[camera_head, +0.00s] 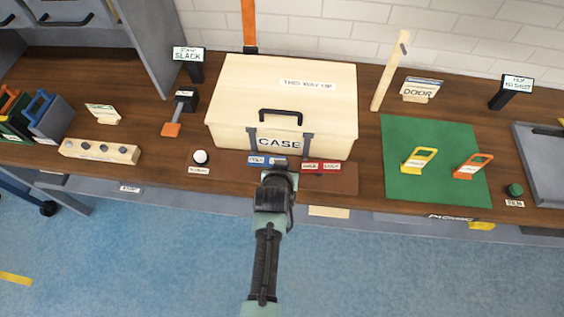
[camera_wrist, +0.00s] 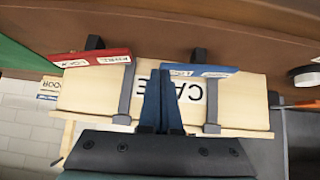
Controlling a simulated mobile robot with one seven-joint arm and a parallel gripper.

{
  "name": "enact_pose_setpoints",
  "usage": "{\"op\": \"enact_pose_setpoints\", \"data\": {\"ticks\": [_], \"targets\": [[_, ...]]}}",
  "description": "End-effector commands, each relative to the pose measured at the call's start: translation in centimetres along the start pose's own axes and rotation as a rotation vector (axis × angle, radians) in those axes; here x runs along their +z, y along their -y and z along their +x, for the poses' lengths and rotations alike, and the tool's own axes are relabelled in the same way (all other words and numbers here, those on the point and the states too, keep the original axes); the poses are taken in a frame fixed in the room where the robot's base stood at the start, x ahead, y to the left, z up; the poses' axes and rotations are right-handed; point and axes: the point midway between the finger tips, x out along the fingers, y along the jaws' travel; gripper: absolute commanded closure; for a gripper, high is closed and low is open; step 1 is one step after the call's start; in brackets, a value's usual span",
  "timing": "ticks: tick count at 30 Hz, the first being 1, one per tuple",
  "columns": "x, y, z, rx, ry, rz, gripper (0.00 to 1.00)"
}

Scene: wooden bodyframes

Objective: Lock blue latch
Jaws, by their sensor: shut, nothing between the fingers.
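The wooden case (camera_head: 285,95) stands closed near the middle of the bench, with a black handle on top and a "CASE" label on its front. The blue latch plate (camera_head: 267,160) lies at the foot of its front, below the left grey strap. It also shows in the wrist view (camera_wrist: 200,71), where the case appears upside down. The red latch plate (camera_head: 321,167) is to its right. My gripper (camera_head: 279,168) is in front of the case beside the blue plate. Its fingers (camera_wrist: 160,75) are together and empty; contact with the blue plate cannot be told.
A white knob (camera_head: 200,157) stands left of the case. A green mat (camera_head: 420,140) with yellow and orange handled pieces lies to the right. An orange-ended tool (camera_head: 172,129) and a wooden block with several dark knobs (camera_head: 100,151) are at the left.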

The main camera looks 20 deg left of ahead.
Motion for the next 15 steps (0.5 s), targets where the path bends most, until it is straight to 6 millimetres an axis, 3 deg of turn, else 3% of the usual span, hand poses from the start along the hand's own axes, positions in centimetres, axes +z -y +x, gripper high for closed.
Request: {"op": "enact_pose_setpoints", "data": {"ticks": [6,15], "targets": [[1.2,-0.7,1.2,-0.043,-0.002,0.047,1.00],[0.8,-0.7,0.8,-0.043,-0.003,0.045,1.00]]}}
